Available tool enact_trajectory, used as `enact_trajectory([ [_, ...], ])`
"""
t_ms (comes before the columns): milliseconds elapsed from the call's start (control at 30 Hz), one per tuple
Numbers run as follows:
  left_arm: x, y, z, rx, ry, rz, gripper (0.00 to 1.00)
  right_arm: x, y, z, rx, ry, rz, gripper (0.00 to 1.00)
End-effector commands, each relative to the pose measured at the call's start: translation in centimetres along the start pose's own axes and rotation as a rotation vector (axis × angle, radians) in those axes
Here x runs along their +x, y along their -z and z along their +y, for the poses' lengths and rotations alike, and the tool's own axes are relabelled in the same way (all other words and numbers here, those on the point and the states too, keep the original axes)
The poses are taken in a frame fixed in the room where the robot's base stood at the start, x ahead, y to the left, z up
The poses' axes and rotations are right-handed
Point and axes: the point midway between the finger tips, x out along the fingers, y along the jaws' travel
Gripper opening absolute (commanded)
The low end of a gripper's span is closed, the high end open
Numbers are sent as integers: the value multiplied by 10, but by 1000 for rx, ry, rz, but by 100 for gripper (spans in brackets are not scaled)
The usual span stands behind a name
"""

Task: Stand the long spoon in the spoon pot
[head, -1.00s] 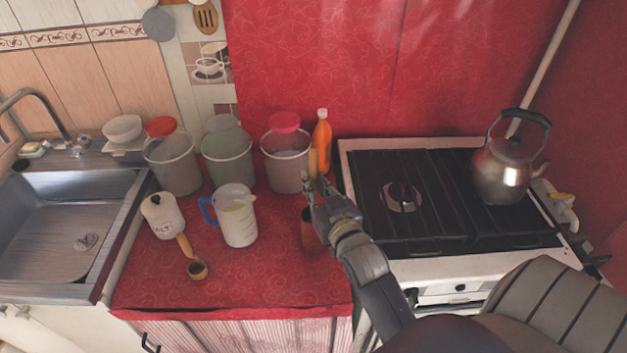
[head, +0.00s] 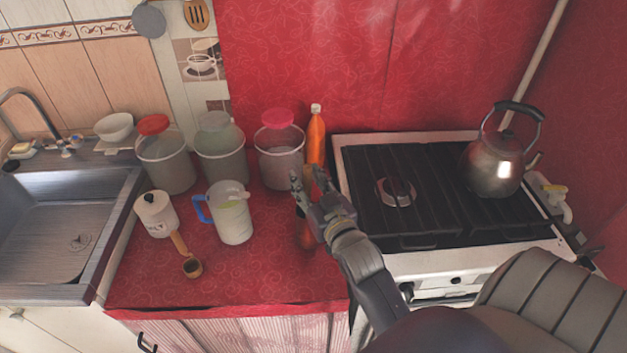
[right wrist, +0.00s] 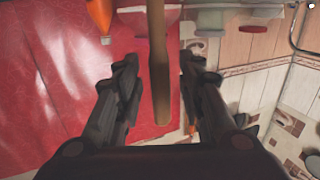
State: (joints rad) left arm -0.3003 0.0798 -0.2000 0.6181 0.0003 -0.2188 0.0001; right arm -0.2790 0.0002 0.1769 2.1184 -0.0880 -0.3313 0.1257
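The long spoon shows as a long brown wooden handle (right wrist: 159,65) in the right wrist view, between the fingers of my right gripper (right wrist: 160,80). The fingers are apart, with a gap on each side of the handle. In the head view the right gripper (head: 312,190) is over the reddish-brown spoon pot (head: 304,236), partly covering it. A small tan part of the spoon (head: 308,179) shows at the fingers. The spoon's lower end is hidden, so I cannot see its contact with the pot. My left gripper is out of view.
Lidded buckets (head: 279,158) and an orange bottle (head: 316,138) stand behind. The stove (head: 440,190) is at right. The front counter is clear.

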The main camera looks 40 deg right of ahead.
Motion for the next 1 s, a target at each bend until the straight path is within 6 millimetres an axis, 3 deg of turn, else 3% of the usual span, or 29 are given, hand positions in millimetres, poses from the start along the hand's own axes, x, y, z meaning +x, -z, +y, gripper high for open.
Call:
enact_trajectory([
  [167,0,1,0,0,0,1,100,-19,-2,0,0,0,-4,36],
  [600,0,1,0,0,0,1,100,-94,-2,0,0,0,-5,36],
  [800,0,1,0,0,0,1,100,-113,-1,0,0,0,-2,36],
  [1000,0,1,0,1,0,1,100,-118,0,0,0,0,1,36],
])
